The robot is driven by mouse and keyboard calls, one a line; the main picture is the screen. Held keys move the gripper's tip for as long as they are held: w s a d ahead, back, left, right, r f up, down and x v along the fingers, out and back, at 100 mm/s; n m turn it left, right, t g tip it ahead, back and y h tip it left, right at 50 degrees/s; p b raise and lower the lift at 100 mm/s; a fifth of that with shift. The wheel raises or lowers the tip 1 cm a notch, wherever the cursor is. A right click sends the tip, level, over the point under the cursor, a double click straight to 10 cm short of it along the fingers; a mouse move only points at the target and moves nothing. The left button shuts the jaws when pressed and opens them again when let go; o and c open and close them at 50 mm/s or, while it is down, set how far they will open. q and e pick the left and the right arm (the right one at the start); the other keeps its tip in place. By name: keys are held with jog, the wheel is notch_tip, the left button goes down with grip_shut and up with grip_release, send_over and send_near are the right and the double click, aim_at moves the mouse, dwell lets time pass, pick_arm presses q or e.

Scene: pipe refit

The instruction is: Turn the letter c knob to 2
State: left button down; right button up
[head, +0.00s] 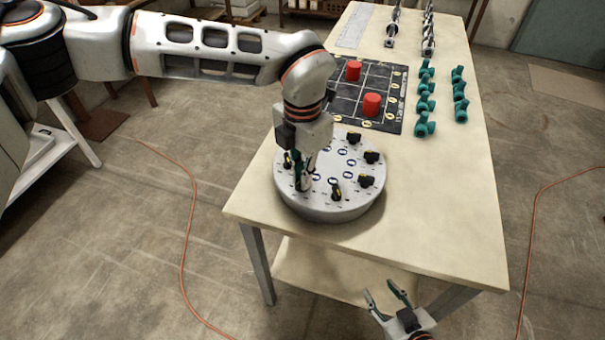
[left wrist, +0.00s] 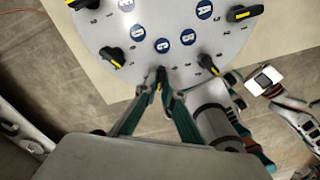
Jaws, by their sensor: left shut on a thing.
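A round grey panel (head: 330,205) with letter labels and several black knobs with yellow stripes stands on the table. In the left wrist view, the letter c knob (left wrist: 161,75) lies just below the blue C label (left wrist: 163,45). My left gripper (head: 303,182) points down at the panel and is shut on this knob; its fingertips flank the knob in the left wrist view (left wrist: 161,90). The fingers partly hide the knob, and the digits around it are too small to read. My right gripper (head: 390,296) is open and empty, low in front of the table.
Neighbouring knobs sit close by, one (left wrist: 113,57) left and one (left wrist: 210,65) right of the held knob. Behind the panel lie a black grid mat (head: 392,85) with two red cylinders (head: 372,104) and several teal pipe fittings (head: 424,124). The table's (head: 440,220) front right is clear.

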pick_arm(q)
jog(key=c, duration=2.2)
grip_release()
jog(key=shift+o, duration=0.2)
notch_tip(320, 180, up, 12)
